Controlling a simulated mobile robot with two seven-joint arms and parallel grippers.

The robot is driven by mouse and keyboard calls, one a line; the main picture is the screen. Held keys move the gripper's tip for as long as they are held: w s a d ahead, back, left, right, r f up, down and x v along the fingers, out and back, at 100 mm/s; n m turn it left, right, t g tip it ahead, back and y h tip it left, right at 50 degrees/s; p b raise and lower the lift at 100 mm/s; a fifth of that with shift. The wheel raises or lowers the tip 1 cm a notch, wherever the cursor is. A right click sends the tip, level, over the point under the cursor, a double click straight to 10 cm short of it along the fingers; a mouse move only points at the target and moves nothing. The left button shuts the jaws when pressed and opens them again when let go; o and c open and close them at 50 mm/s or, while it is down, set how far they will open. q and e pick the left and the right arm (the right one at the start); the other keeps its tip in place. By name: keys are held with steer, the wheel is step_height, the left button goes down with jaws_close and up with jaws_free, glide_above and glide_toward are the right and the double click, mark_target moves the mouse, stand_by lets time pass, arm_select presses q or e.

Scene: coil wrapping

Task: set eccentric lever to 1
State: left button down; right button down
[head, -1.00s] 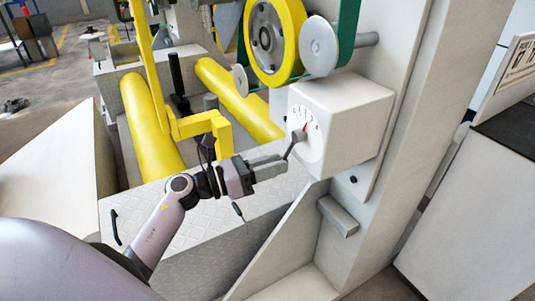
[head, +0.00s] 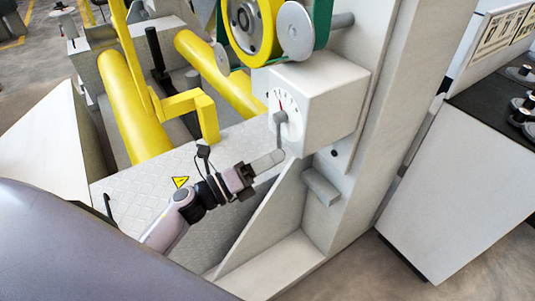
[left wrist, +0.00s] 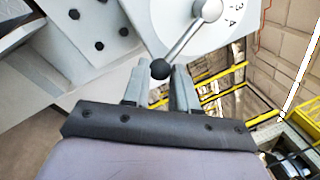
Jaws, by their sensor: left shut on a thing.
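The eccentric lever (head: 280,133) is a grey rod on a white round dial (head: 292,117) with small numerals and a red mark. The dial sits on the side of a white box (head: 325,100). In the head view the lever hangs about straight down. My left gripper (head: 275,158) is at its lower end. In the left wrist view the lever (left wrist: 183,41) runs from a silver hub to a dark ball knob (left wrist: 160,69) between my fingertips (left wrist: 160,82), which are shut on it. The numerals 3 and 4 show there. The number the lever points to is not readable.
A yellow wheel (head: 250,25) with a green belt is above the box. A white slanted plate (head: 258,215) stands below my gripper. A dark-topped cabinet (head: 465,165) is at the right.

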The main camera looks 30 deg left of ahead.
arm_select(q)
steer(key=shift+a+r+n, duration=0.15)
steer(key=shift+n, duration=0.15)
steer(key=c, duration=1.1)
jaws_free()
steer(key=shift+o, duration=1.1)
steer(key=v, duration=0.7)
steer(key=shift+b, duration=0.4)
